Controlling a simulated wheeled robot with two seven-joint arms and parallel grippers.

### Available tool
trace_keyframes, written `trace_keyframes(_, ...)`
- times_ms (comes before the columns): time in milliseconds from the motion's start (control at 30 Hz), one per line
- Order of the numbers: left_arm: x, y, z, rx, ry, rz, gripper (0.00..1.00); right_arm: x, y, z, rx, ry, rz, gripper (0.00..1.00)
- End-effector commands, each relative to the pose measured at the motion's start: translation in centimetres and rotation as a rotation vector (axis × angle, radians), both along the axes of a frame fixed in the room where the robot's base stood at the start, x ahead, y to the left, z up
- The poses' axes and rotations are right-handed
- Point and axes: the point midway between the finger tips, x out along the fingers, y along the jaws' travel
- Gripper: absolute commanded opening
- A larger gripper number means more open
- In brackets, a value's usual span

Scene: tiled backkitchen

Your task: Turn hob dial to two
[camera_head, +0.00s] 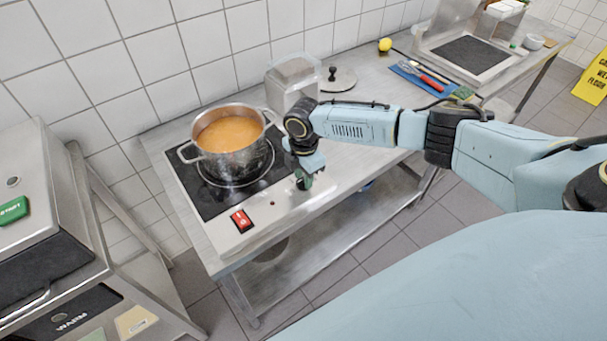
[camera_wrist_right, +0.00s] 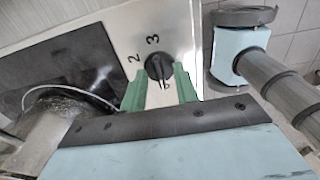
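The hob dial (camera_wrist_right: 158,66) is a round black knob on the metal front panel, seen in the right wrist view. The printed numbers 2 and 3 show on the panel to its left and above it. My right gripper (camera_wrist_right: 160,75) has its two green fingers apart, with their tips at the knob's lower left and right sides. I cannot tell whether they touch it. In the head view my right gripper (camera_head: 303,181) points down at the hob's front panel and hides the dial. My left gripper is in neither view.
A pot of orange soup (camera_head: 228,138) stands on the black hob (camera_head: 212,198), close to my right wrist. A red switch (camera_head: 241,220) is on the panel. Utensils lie on a blue board (camera_head: 408,72) farther right.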

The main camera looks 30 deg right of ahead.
Motion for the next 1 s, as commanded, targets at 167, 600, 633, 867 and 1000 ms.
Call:
trace_keyframes(167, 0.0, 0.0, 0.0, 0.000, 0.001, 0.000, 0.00, 0.0, 0.0, 0.0, 0.000, 0.000, 0.000, 0.30)
trace_keyframes(600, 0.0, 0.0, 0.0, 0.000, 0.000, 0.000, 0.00, 0.0, 0.0, 0.0, 0.000, 0.001, -0.002, 0.00)
trace_keyframes(633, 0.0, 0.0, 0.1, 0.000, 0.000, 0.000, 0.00, 0.0, 0.0, 0.0, 0.000, 0.001, -0.004, 0.00)
trace_keyframes(867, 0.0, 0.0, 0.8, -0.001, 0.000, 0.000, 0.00, 0.0, 0.1, 0.2, 0.002, 0.002, -0.061, 0.00)
trace_keyframes(1000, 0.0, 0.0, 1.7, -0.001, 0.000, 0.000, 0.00, -0.1, 0.1, 0.2, 0.002, 0.003, -0.141, 0.00)
